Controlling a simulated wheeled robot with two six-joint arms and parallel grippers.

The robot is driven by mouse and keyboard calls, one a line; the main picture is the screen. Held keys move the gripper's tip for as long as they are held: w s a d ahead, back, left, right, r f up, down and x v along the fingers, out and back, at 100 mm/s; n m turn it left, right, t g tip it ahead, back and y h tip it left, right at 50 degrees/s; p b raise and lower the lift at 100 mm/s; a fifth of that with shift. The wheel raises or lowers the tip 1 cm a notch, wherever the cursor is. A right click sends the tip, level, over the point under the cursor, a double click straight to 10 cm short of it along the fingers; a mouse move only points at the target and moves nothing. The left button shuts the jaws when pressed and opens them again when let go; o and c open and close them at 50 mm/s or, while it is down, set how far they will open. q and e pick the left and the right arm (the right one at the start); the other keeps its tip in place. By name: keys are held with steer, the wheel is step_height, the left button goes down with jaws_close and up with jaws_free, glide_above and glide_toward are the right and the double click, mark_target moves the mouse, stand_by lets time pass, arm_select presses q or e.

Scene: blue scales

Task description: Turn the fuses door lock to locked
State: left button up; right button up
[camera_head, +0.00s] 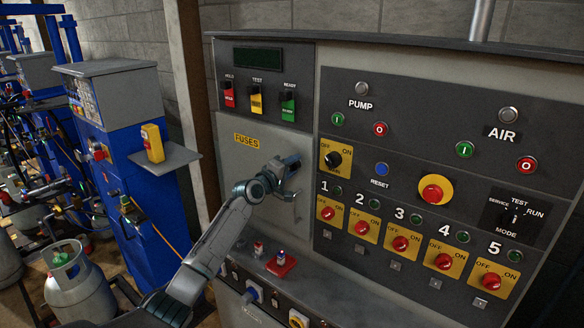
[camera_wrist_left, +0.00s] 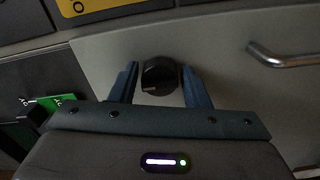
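The fuses door (camera_head: 228,182) is the light grey panel under the yellow FUSES label (camera_head: 246,141); it appears closed. Its lock is a round black knob (camera_wrist_left: 160,76) in the left wrist view, with a pale pointer mark pointing left and slightly down. My left gripper (camera_head: 291,163) is at the door's right side and hides the knob in the head view. In the wrist view its two blue fingers (camera_wrist_left: 160,86) stand open on either side of the knob, with narrow gaps visible. My right gripper is not in view.
A metal door handle (camera_wrist_left: 285,56) is right of the knob. The control panel (camera_head: 400,150) with switches and buttons is to the right. A red-based item (camera_head: 281,264) sits on the ledge below my arm. A blue scale column (camera_head: 135,150) stands left.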

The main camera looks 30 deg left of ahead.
arm_select(q)
steer(key=shift+o, duration=0.8)
steer(key=s+b, duration=0.2)
steer(key=s, duration=0.8)
steer(key=shift+s+a, duration=0.4)
